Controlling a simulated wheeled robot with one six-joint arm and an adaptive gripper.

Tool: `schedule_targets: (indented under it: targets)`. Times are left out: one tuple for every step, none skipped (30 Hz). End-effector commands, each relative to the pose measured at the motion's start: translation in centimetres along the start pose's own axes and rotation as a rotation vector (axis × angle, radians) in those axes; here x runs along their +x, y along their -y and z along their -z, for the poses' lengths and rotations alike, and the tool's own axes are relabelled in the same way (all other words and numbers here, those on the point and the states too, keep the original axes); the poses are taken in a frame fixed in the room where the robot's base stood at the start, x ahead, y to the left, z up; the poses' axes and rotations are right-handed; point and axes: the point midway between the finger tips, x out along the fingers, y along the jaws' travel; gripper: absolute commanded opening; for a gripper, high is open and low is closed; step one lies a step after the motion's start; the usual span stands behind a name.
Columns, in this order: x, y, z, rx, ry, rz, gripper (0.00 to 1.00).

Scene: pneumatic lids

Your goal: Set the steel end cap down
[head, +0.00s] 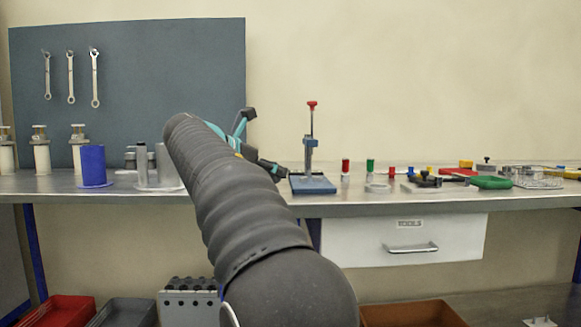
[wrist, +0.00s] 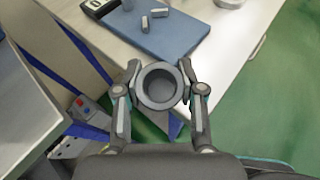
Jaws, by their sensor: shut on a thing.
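The steel end cap (wrist: 142,90) is a round grey cup with a dark hollow, its open side facing the camera in the wrist view. My gripper (wrist: 160,76) is shut on it, with one finger on each side of its rim. The cap is held in the air and appears just off the bench's front edge, close to the blue press base. In the head view my gripper (head: 254,143) is partly covered by my own arm beside the press, and the cap is hidden there.
The blue press base (wrist: 175,37) carries two small steel pieces (wrist: 146,22). A black box (wrist: 98,7) is beside it. In the head view the red-handled press (head: 311,150) stands on the steel bench (head: 400,205). Small parts crowd its right side; a blue cylinder (head: 93,166) stands left.

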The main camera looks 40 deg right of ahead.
Motion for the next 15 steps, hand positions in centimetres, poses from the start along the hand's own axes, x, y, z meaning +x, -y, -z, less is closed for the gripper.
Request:
schedule_targets:
  targets:
    - [-1.0, 0.0, 0.3, -0.001, 0.001, -0.003, 0.0]
    - [-1.4, 0.0, 0.5, -0.001, 0.0, -0.002, 0.0]
    - [-1.9, 0.0, 0.7, -0.001, 0.0, -0.003, 0.0]
    - [-2.3, 0.0, 0.8, -0.001, 0.0, -0.003, 0.0]
    - [-2.5, 0.0, 0.9, 0.0, 0.0, -0.002, 0.0]
    - [-2.8, 0.0, 1.1, 0.0, 0.0, -0.001, 0.0]
    - [-3.0, 0.0, 1.2, 0.001, 0.0, -0.001, 0.0]
    - [-3.2, 0.0, 1.3, 0.001, 0.0, -0.001, 0.0]
    - [-3.4, 0.0, 1.3, 0.001, 0.0, -0.001, 0.0]
    - [-3.5, 0.0, 1.4, 0.001, 0.0, -0.001, 0.0]
    - [-3.5, 0.1, 1.4, 0.001, 0.0, 0.0, 0.0]
    - [-3.6, 0.1, 1.4, 0.001, 0.0, 0.0, 0.0]
    - [-3.6, 0.1, 1.5, 0.001, 0.0, 0.001, 0.0]
    - [-3.6, 0.1, 1.5, 0.002, 0.0, 0.003, 0.0]
    - [-3.6, 0.0, 1.5, 0.004, 0.001, 0.009, 0.0]
